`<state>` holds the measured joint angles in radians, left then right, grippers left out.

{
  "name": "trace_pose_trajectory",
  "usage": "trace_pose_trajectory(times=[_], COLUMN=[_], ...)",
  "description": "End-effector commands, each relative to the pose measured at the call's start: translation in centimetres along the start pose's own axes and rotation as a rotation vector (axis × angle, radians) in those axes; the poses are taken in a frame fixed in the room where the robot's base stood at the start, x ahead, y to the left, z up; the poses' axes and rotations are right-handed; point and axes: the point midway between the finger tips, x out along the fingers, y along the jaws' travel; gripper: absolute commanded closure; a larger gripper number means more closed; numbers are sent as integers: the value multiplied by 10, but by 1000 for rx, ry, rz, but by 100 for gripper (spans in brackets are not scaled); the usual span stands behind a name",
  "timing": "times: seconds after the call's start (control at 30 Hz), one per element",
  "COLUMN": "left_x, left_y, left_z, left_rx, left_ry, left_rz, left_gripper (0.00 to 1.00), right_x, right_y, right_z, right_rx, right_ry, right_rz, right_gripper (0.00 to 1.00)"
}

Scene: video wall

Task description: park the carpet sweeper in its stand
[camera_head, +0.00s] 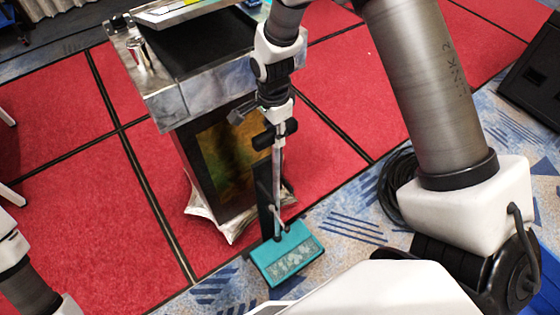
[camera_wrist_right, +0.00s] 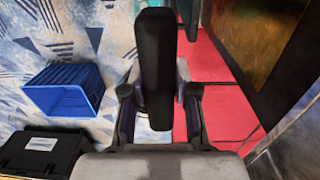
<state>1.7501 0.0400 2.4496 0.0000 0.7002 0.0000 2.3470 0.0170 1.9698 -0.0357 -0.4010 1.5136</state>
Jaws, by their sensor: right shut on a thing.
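The carpet sweeper has a teal head (camera_head: 288,254) low in the head view, on or just above the patterned carpet beside the red floor. Its thin silver handle (camera_head: 279,180) rises nearly upright to a black grip. My right gripper (camera_head: 274,128) is shut on this grip. In the right wrist view the black grip (camera_wrist_right: 157,65) stands between the two fingers (camera_wrist_right: 160,108). A dark upright strip (camera_head: 264,195) shows close beside the silver handle; I cannot tell if it belongs to the stand. No stand can be clearly made out. My left gripper is out of view.
A metal-framed lectern (camera_head: 205,85) with a dark front panel stands just behind the sweeper. A coiled black cable (camera_head: 402,188) and a black box (camera_head: 532,75) are at the right. The right wrist view shows a blue crate (camera_wrist_right: 88,82) and a black case (camera_wrist_right: 38,152).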

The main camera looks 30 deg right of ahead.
Motion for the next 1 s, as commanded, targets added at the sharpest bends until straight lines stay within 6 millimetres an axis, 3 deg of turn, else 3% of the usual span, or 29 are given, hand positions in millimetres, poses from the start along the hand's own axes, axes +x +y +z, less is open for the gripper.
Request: trace_pose_trajectory(times=[0.13, 0.3, 0.7, 1.0], left_x=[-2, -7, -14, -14], left_y=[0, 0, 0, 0], left_z=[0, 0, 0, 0], left_rx=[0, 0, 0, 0], left_ry=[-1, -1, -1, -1], left_rz=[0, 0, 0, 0], left_gripper=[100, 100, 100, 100], right_x=[8, 40, 94, 100], right_y=[1, 0, -2, -2], right_z=[0, 0, 0, 0], right_rx=[0, 0, 0, 0], right_ry=[0, 0, 0, 0], right_rz=[5, 6, 3, 0], right_gripper=[100, 100, 100, 100])
